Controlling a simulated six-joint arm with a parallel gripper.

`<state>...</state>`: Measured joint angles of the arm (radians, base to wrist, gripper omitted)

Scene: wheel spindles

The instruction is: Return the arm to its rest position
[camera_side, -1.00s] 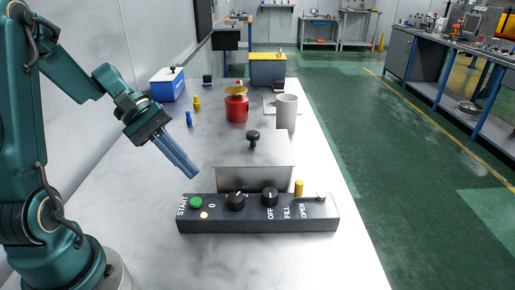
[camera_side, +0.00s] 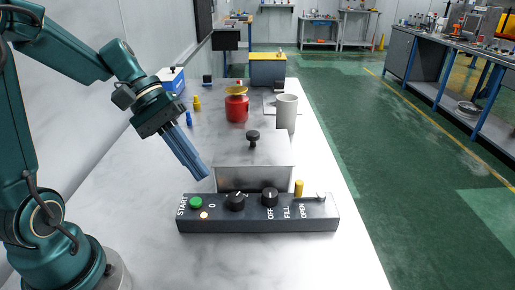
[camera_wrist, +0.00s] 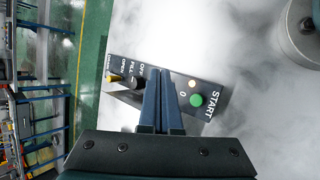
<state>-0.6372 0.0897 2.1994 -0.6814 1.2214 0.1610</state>
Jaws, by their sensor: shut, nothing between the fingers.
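My gripper (camera_side: 204,175) is shut and empty, its blue fingers together. It hangs tilted in the air, just up and left of the control panel in the side view. In the wrist view my gripper (camera_wrist: 160,75) shows its fingers side by side, with the control panel (camera_wrist: 212,84) beyond them. The dark control panel (camera_side: 260,224) carries a green START button (camera_side: 196,202), a lit lamp, two black knobs and a yellow lever (camera_side: 299,187). The fingers hide part of the panel in the wrist view.
A grey box with a black knob (camera_side: 253,137) on its lid stands behind the panel. Farther back are a red container (camera_side: 237,108), a white cup (camera_side: 287,112), a blue box (camera_side: 172,80) and small blue and yellow pieces.

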